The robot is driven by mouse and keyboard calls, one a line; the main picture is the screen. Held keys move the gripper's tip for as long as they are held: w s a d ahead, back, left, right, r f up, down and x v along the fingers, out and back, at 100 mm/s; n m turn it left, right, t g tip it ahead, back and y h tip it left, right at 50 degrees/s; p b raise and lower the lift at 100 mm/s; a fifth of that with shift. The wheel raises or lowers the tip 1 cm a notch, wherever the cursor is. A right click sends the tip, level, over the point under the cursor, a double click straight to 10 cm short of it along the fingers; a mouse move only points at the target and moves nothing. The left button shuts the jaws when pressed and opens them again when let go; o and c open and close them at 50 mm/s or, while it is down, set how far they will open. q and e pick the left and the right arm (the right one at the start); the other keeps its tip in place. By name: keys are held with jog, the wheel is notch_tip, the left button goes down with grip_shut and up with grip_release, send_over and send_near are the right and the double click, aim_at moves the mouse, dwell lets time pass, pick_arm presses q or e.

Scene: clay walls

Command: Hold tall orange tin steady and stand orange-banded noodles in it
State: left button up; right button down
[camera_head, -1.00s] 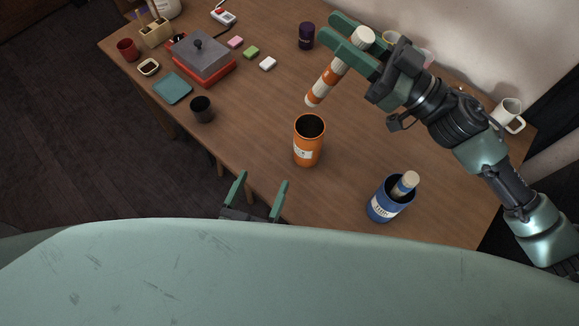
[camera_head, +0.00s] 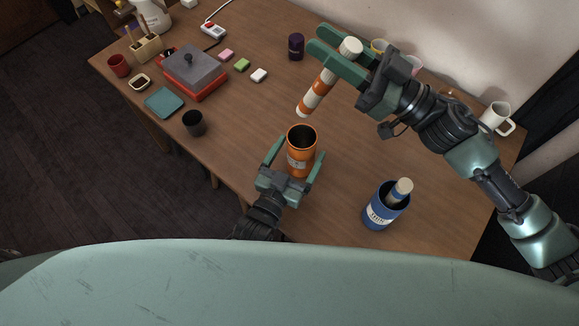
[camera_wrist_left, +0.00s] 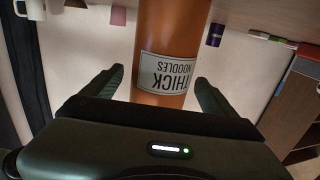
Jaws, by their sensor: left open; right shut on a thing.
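The tall orange tin (camera_head: 301,159) stands upright on the table, its dark mouth open and empty as far as I can see. In the left wrist view the tin (camera_wrist_left: 172,40) shows a white label with "THICK NOODLES", upside down. My left gripper (camera_head: 296,162) is open, with one finger on either side of the tin; gaps show between fingers and tin in the left wrist view (camera_wrist_left: 160,85). My right gripper (camera_head: 340,60) is shut on the orange-banded noodles (camera_head: 318,90), a white and orange striped bundle held tilted, its lower end above and behind the tin's mouth.
A blue tin (camera_head: 383,212) with a pale bundle (camera_head: 401,190) in it stands to the right. A dark cup (camera_head: 194,123), teal square (camera_head: 164,103) and red box with grey lid (camera_head: 196,72) are at left. A white mug (camera_head: 496,117) stands at the right edge.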

aim_at(321, 100)
pick_arm(q)
jog(key=shift+x, duration=1.9)
jog(key=c, duration=1.5)
pick_arm(e)
jog(key=shift+f, duration=6.5)
jog(key=c, duration=1.1)
grip_release()
jog(key=shift+o, duration=0.2)
notch_tip(321, 100, up, 10)
